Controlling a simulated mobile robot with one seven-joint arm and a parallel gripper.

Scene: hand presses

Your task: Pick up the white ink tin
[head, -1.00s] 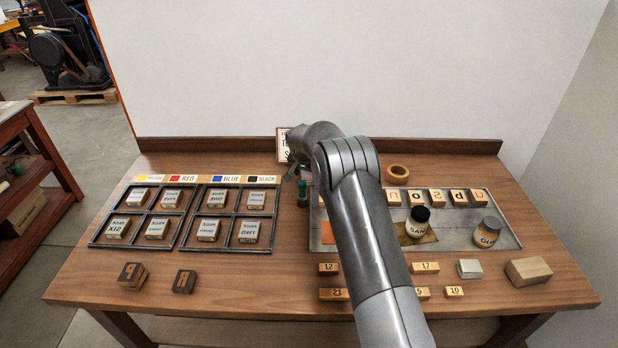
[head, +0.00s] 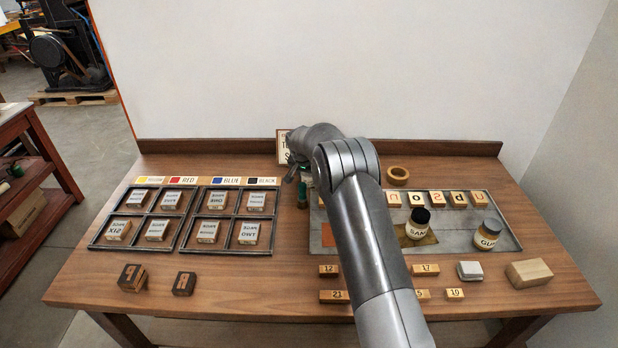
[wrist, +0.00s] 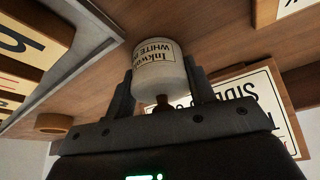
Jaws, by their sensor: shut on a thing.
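The white ink tin (wrist: 158,62) is a small pale cylinder with a label reading "WHITE" in the wrist view. My gripper (wrist: 160,88) is shut on it, one finger on each side. In the head view my arm hides the tin and most of my gripper, near the back middle of the bench. I cannot tell whether the tin is clear of the bench top.
A lettered sign (head: 284,146) stands behind my gripper. Framed type trays (head: 182,220) lie left. A metal tray (head: 465,238) with dark-capped bottles lies right, with a wooden ring (head: 397,176) behind it.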

